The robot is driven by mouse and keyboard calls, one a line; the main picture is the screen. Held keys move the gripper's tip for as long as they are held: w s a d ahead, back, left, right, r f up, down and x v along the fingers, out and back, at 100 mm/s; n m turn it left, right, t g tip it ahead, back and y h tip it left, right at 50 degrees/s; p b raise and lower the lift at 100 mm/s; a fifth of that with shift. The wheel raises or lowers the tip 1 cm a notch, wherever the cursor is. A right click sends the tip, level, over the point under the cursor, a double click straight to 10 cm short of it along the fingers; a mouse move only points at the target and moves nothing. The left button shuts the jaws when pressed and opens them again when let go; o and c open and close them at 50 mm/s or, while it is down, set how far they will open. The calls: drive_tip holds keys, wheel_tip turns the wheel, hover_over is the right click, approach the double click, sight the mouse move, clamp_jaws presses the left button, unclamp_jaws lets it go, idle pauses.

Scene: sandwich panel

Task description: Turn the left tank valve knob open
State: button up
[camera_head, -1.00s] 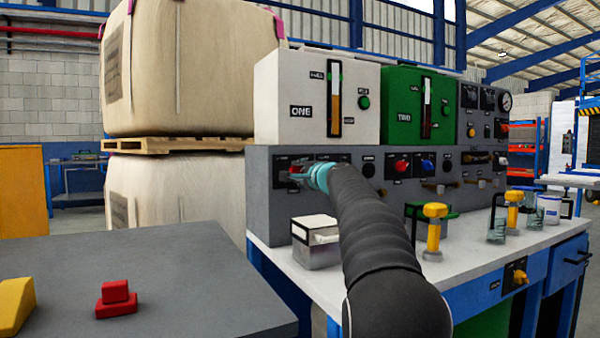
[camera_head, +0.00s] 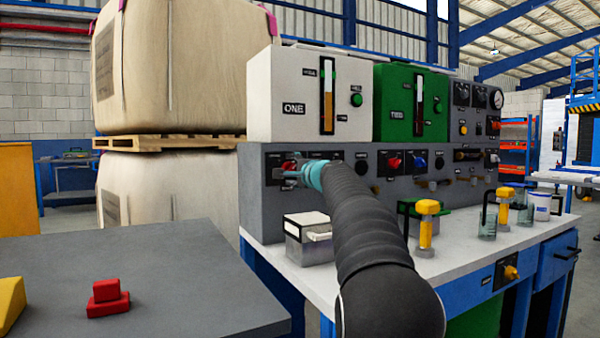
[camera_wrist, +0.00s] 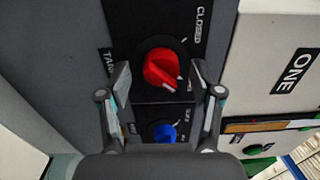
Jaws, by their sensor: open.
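The red knob (camera_head: 288,165) of the left tank valve is on the grey panel under the white tank marked ONE (camera_head: 290,125). In the wrist view the red knob (camera_wrist: 162,69) has a white pointer mark and sits on a black plate lettered CLOSED. My gripper (camera_wrist: 160,78) is open, with one finger on each side of the red knob; contact cannot be told. A blue knob (camera_wrist: 163,133) shows nearer my palm. In the head view my gripper (camera_head: 290,174) partly hides the plate around the red knob.
The green tank marked TWO (camera_head: 410,105) has its own red knob (camera_head: 393,162) and blue knob (camera_head: 420,162) to the right.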

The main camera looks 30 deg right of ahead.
drive_tip(key=s, duration=1.1)
drive_tip(key=shift+s+d, duration=0.2)
drive_tip(key=shift+s, duration=0.2)
